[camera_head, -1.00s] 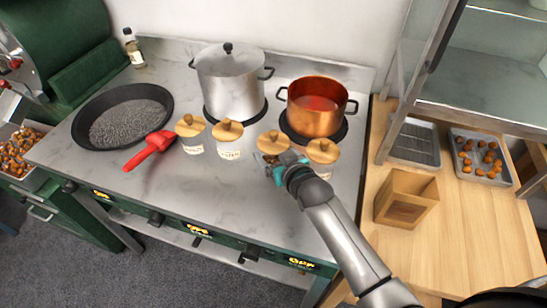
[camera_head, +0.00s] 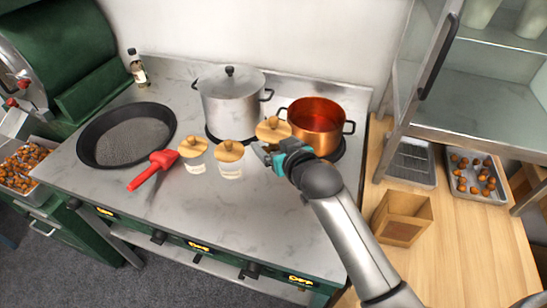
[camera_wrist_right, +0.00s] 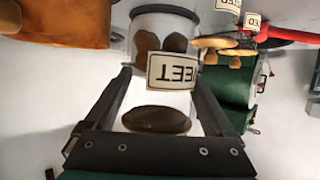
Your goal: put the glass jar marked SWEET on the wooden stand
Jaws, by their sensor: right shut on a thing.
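My right gripper (camera_head: 264,157) is shut on a glass jar (camera_wrist_right: 157,95), whose round wooden lid (camera_head: 273,130) shows in the head view. Brown shapes show through the glass. The jar is held above the stove top, in front of the copper pot. The wooden stand cannot be told for sure; a tan open box-like thing (camera_head: 401,218) is on the wooden counter to the right. My left gripper is not in view.
Two more lidded jars (camera_head: 195,158) (camera_head: 229,160) stand left of the gripper. A steel pot (camera_head: 231,105), copper pot (camera_head: 316,124), black pan (camera_head: 96,146) and red scoop (camera_head: 152,170) are on the stove. A chestnut tray (camera_head: 477,199) lies on the counter. My arm crosses the front right.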

